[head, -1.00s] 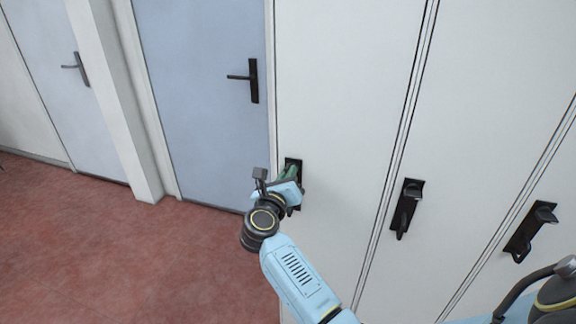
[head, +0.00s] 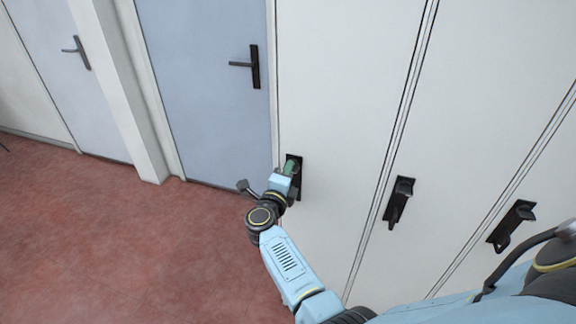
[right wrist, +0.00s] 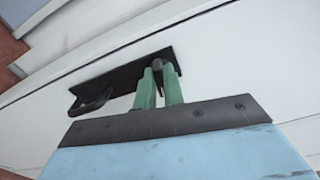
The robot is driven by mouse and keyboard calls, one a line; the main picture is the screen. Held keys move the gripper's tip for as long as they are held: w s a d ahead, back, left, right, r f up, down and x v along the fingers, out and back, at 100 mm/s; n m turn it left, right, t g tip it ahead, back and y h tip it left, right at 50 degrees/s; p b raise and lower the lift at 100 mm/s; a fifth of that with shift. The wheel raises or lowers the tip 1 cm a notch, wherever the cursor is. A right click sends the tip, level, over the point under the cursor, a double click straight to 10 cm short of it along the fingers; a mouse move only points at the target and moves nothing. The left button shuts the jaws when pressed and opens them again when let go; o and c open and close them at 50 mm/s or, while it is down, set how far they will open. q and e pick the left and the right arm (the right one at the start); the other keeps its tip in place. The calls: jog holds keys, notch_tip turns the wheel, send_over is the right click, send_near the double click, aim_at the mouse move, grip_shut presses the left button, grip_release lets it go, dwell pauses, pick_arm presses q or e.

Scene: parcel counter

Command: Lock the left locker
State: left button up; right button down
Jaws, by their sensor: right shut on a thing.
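The left locker (head: 345,110) is a tall white door, closed, with a black lock plate (head: 297,186) near its left edge. In the right wrist view the plate (right wrist: 125,76) runs diagonally, with a loop-shaped pull handle (right wrist: 92,101) at one end and a dark knob (right wrist: 170,62) at the other. My right gripper (head: 291,166) is at the upper part of the plate. Its green fingers (right wrist: 160,72) are shut on the knob and hide part of it, so its exact angle is hard to tell. My left gripper is not in view.
Two more white lockers stand to the right, with black lock plates (head: 399,201) and (head: 512,226). A blue-grey door (head: 200,90) with a black lever handle (head: 245,65) is on the left. Red floor (head: 130,240) is clear at lower left.

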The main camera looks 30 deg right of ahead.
jog(key=shift+n+p, duration=0.45)
jog(key=shift+n, duration=0.45)
jog(key=shift+f, duration=0.1)
jog(key=c, duration=1.5)
grip_release()
jog(key=p+v, duration=0.3)
jog(key=v, duration=0.9)
